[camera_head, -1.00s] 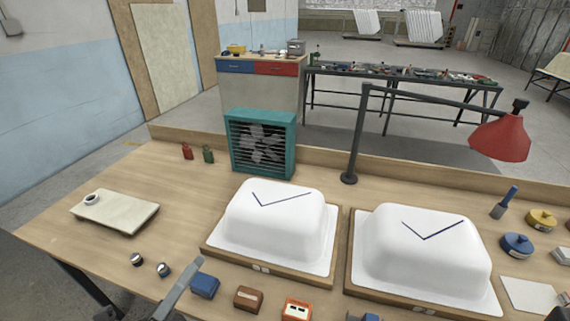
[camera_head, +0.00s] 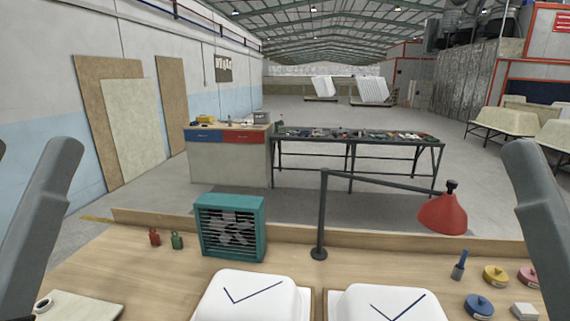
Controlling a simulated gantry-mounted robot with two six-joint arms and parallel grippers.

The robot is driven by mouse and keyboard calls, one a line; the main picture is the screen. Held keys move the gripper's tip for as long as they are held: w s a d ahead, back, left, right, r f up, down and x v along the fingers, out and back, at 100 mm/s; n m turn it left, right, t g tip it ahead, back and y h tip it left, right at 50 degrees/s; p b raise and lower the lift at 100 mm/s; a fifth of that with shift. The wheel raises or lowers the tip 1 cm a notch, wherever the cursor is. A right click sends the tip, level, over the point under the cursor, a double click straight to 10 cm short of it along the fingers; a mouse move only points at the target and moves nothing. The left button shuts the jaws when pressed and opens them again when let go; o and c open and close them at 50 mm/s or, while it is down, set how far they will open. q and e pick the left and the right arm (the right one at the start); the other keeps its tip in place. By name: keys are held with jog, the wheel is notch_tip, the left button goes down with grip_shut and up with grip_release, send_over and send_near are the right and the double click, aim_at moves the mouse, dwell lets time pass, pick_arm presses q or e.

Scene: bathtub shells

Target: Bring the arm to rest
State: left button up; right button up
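Two white bathtub shells lie upside down at the bottom of the head view, the left shell (camera_head: 252,297) and the right shell (camera_head: 388,304). Each has a dark check-shaped mark on top, and their lower parts are cut off by the frame edge. A grey link of my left arm stands raised at the left edge, and one of my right arm at the right edge. Both are well clear of the shells. Neither gripper's fingertips show.
The wooden bench (camera_head: 150,268) carries a teal fan (camera_head: 231,227), a red lamp (camera_head: 442,213) on a dark post, red and green bottles, a pale slab (camera_head: 85,306) and several round tins at right. A tool table (camera_head: 355,139) stands behind.

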notch_tip(320, 180, up, 32)
jog(key=p, duration=2.9)
jog(key=shift+r, duration=0.2)
jog(key=shift+f, duration=0.1)
